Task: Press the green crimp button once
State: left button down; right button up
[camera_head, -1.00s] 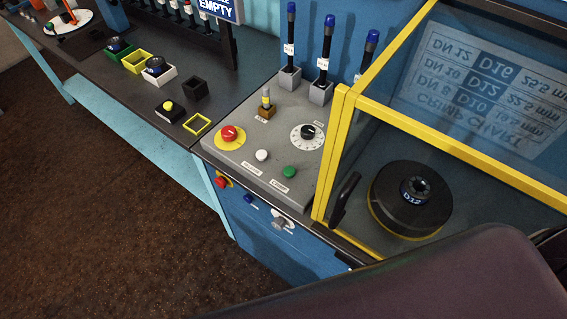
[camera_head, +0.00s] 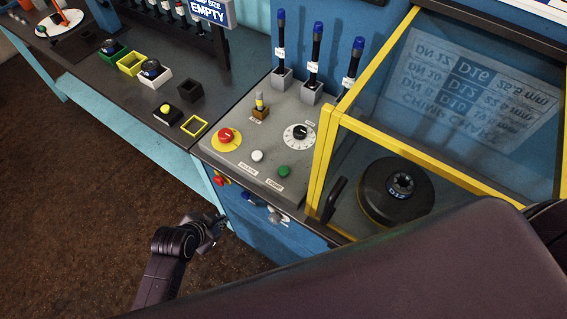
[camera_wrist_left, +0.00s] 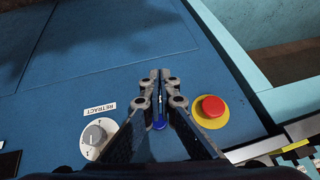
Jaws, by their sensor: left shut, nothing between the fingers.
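The green crimp button (camera_head: 284,172) sits on the sloped grey control panel (camera_head: 240,165), right of a white button (camera_head: 257,156). Nothing covers it in the head view. My left gripper (camera_head: 217,224) is below and left of the panel, in front of the blue cabinet and apart from the green button. In the left wrist view its fingers (camera_wrist_left: 160,78) are shut together and empty, pointing toward the blue cabinet front. The green button does not show in the left wrist view. My right gripper is not in view.
A red stop button on yellow (camera_wrist_left: 212,107) and a grey RETRACT knob (camera_wrist_left: 95,135) flank my fingers on the cabinet front. Another red stop button (camera_head: 226,136) and a dial (camera_head: 299,133) are on the panel. A yellow-framed guard (camera_head: 322,165) stands right of the panel.

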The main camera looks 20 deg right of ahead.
pick_arm(q)
jog(key=d+r+m+h+p, duration=0.1)
jog(key=d+r+m, duration=0.3)
jog(key=r, duration=0.5)
jog(key=s+d+r+m+h+p, duration=0.15)
jog(key=d+r+m, duration=0.3)
jog(key=r, duration=0.45)
jog(key=d+r+m+h, duration=0.2)
jog(key=d+r+m, duration=0.15)
jog(key=r, duration=0.55)
jog(key=w+d+r+m+g, duration=0.2)
jog(key=d+m, duration=0.5)
jog(key=m, duration=1)
jog(key=shift+w+m, duration=0.4)
jog(key=shift+w, duration=0.25)
jog(key=shift+f+h, duration=0.1)
jog(key=shift+h, duration=0.15)
